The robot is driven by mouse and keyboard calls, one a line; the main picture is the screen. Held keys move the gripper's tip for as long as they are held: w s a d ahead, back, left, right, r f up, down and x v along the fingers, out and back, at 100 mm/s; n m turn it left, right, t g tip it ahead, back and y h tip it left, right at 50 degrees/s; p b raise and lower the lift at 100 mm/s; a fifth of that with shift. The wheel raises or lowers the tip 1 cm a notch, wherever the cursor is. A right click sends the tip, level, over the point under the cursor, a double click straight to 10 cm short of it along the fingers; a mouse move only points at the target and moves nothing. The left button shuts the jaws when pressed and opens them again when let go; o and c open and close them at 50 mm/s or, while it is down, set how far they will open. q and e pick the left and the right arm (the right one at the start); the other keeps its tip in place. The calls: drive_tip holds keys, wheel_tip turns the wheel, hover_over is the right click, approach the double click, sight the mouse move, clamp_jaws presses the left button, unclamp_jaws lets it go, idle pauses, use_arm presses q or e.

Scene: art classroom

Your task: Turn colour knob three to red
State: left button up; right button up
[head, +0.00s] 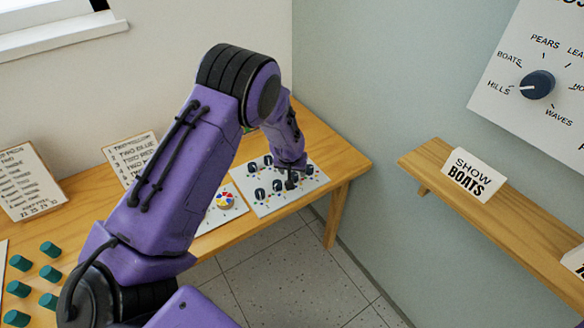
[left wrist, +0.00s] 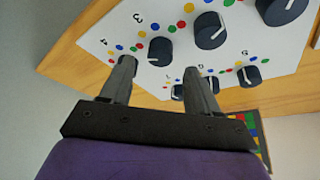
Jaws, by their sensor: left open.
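A white panel (head: 262,207) with several dark knobs and rings of coloured dots lies on the wooden table. It fills the upper part of the left wrist view (left wrist: 110,28), where the printed numerals 3 and 4 show. My left gripper (left wrist: 160,66) is open, its fingertips on either side of a dark knob (left wrist: 160,51) and close to it; contact cannot be told. That knob's white pointer line faces down-left in this view. A larger knob (left wrist: 209,29) stands right of it. Which knob is number three is unclear. In the head view my left gripper (head: 290,181) is partly hidden by its wrist.
A card with a colour wheel (head: 226,200) lies left of the panel. Text cards (head: 28,181) lean on the wall, and green pegs (head: 48,272) stand at lower left. A dial board (head: 505,85) hangs above.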

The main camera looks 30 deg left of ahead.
use_arm(q)
drive_tip(key=v, duration=0.6)
drive_tip(key=shift+s+r+b, duration=0.2)
drive_tip(key=shift+b, duration=0.15)
drive_tip(key=shift+d, duration=0.1)
